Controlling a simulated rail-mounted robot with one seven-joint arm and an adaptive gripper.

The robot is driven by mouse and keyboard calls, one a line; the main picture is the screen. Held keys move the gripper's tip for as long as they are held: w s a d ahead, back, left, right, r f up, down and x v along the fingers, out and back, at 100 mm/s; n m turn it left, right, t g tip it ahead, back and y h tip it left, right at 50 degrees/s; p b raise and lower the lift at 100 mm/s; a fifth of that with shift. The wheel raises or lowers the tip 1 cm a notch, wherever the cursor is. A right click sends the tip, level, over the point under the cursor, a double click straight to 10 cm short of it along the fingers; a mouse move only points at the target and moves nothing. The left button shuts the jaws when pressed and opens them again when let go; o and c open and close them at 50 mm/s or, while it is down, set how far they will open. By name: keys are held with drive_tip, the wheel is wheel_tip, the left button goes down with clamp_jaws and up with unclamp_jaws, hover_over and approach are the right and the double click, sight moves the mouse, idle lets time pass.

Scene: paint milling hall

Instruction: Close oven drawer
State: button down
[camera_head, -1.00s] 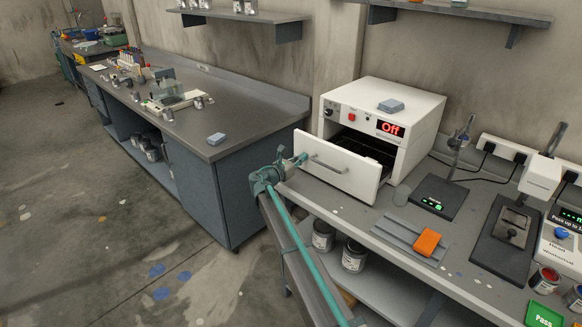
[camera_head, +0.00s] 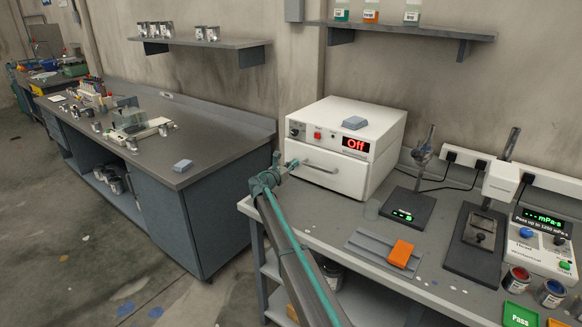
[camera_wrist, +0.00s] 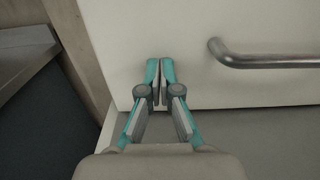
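The white oven (camera_head: 345,146) stands on the grey bench with its red display reading "Off". Its drawer (camera_head: 326,172) has a metal handle (camera_head: 322,168) and sits flush or nearly flush with the oven front; a small gap cannot be ruled out. My gripper (camera_head: 290,163) is at the left end of the drawer front. In the wrist view, my gripper's fingertips (camera_wrist: 160,62) are together, at or very near the white drawer face (camera_wrist: 190,50), left of and slightly below the handle (camera_wrist: 268,58). Nothing shows between the fingers.
A blue-grey block (camera_head: 355,123) lies on the oven. A black scale (camera_head: 408,207), a grey tray and an orange block (camera_head: 400,254) lie to the right. Another workbench (camera_head: 176,150) stands left, across a gap. Shelves hang above.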

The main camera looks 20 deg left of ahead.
drive_tip(key=shift+w+r, duration=0.2)
drive_tip(key=shift+w, duration=0.05)
